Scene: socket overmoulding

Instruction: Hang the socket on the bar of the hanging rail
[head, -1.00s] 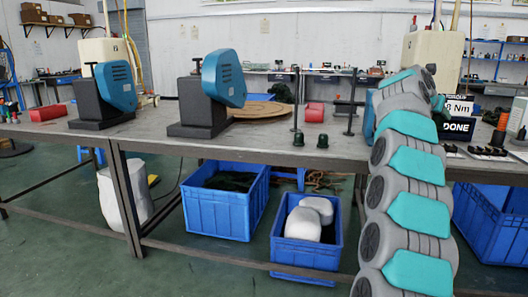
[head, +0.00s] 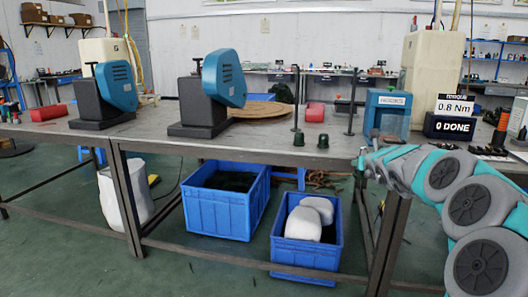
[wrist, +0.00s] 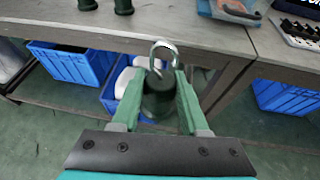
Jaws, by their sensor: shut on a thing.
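My gripper (wrist: 158,88) is shut on a dark green socket (wrist: 158,104) in the wrist view. The socket is held between the two green fingers, with a metal ring (wrist: 163,45) standing up from its top. In the head view the end of my arm is at the table's front edge on the right; the held socket cannot be made out there. Two thin dark uprights (head: 352,105), which look like the hanging rail, stand on the table left of the blue box. I cannot make out a bar between them.
Two dark green pieces (head: 299,138) (head: 323,141) stand near the table's front edge. Two presses (head: 205,115) stand left. Blue bins (head: 226,205) (head: 306,250) sit below the table (head: 160,125).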

